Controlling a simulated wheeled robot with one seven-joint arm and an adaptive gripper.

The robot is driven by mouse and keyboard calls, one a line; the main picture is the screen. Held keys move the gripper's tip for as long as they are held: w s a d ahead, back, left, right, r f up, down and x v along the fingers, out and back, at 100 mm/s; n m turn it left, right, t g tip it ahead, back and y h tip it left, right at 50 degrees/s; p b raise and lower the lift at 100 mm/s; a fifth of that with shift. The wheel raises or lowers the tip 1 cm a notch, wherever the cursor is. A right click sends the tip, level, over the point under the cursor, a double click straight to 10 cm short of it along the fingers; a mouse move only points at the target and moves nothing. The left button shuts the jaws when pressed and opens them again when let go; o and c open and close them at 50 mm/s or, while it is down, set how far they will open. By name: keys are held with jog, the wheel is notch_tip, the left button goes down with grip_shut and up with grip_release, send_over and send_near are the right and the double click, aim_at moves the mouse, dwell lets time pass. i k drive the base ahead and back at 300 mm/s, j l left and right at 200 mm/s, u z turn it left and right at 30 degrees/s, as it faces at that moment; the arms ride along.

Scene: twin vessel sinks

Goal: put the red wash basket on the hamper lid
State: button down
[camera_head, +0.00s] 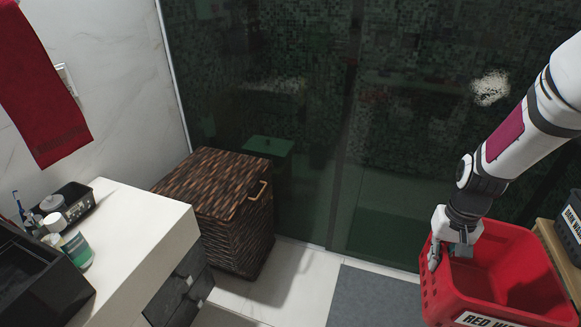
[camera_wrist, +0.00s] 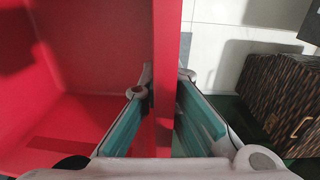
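The red wash basket (camera_head: 500,262) is at the lower right of the head view, with a white label on its front, partly cut off by the frame edge. My gripper (camera_head: 446,252) is shut on its left wall, one finger outside and one inside. In the wrist view the red wall (camera_wrist: 166,35) runs between the two fingers (camera_wrist: 164,82). The basket looks upright; its underside is hidden, so I cannot tell what it rests on. The brown woven hamper (camera_head: 225,215) stands left of the basket, its lid (camera_head: 212,180) closed and bare.
A white counter (camera_head: 130,245) with toiletries and a black sink stands left of the hamper. A dark basket (camera_head: 572,225) stands on a wooden surface at the right edge. A glass screen (camera_head: 320,130) is behind. A grey mat (camera_head: 370,300) lies on the floor between hamper and red basket.

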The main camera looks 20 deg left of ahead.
aim_at(216, 177)
jog(key=i+u, duration=0.25)
jog(key=u, duration=0.15)
jog(key=i+u, duration=0.5)
jog(key=u, duration=0.25)
jog(key=i+l+u, duration=0.2)
jog(key=u, duration=0.2)
jog(key=i+l+u, duration=0.1)
jog(key=i+l, duration=0.7)
jog(key=l, duration=0.15)
jog(key=u, duration=0.05)
